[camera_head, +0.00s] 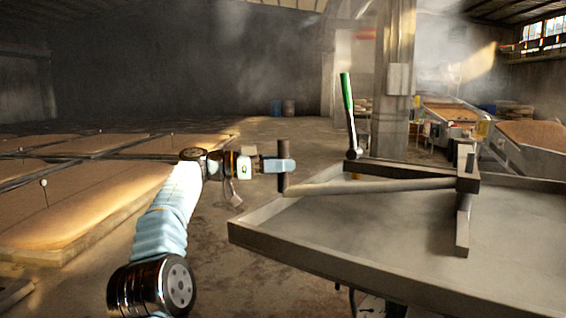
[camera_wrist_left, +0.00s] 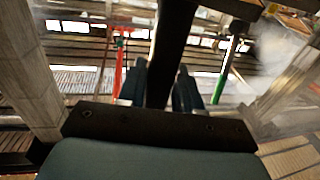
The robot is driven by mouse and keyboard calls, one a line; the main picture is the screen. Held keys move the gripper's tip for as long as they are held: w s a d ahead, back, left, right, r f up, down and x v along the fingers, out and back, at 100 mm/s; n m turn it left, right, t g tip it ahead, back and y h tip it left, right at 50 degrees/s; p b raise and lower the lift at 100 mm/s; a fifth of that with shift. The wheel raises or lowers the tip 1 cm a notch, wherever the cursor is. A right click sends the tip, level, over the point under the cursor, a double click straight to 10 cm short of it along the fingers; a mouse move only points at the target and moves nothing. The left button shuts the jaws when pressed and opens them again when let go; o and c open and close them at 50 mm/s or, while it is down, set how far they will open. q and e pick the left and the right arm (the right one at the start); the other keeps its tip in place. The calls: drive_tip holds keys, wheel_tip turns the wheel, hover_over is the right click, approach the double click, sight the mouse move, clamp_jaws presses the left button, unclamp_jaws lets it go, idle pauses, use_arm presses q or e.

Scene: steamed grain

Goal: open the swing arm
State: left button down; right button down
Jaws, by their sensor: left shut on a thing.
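The swing arm (camera_head: 385,187) is a long grey bar running across the top of a metal tray (camera_head: 300,259). It joins a bracket (camera_head: 466,185) on the right and has a dark upright handle (camera_head: 283,182) at its left end. My left gripper (camera_head: 281,166) is shut on this handle, just past the tray's left corner. In the left wrist view, the dark handle (camera_wrist_left: 170,45) stands between the two fingers (camera_wrist_left: 160,88). My right gripper is not in view.
A lever with a green grip (camera_head: 347,92) stands upright behind the bar. A pillar (camera_head: 394,75) rises behind it. Low beds of grain (camera_head: 60,207) lie on the left. Bare floor (camera_head: 240,200) separates them from the tray. Steam hangs at the back.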

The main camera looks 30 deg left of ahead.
use_arm(q)
drive_tip(key=shift+d, duration=0.15)
drive_tip(key=c, duration=1.2)
unclamp_jaws()
drive_tip(key=shift+w+r, duration=0.1)
drive_tip(key=o, duration=0.3)
drive_tip(key=shift+w+d, duration=0.1)
drive_tip(key=v, duration=1.4)
drive_tip(key=shift+p, duration=0.45)
drive_tip(key=shift+c, duration=0.4)
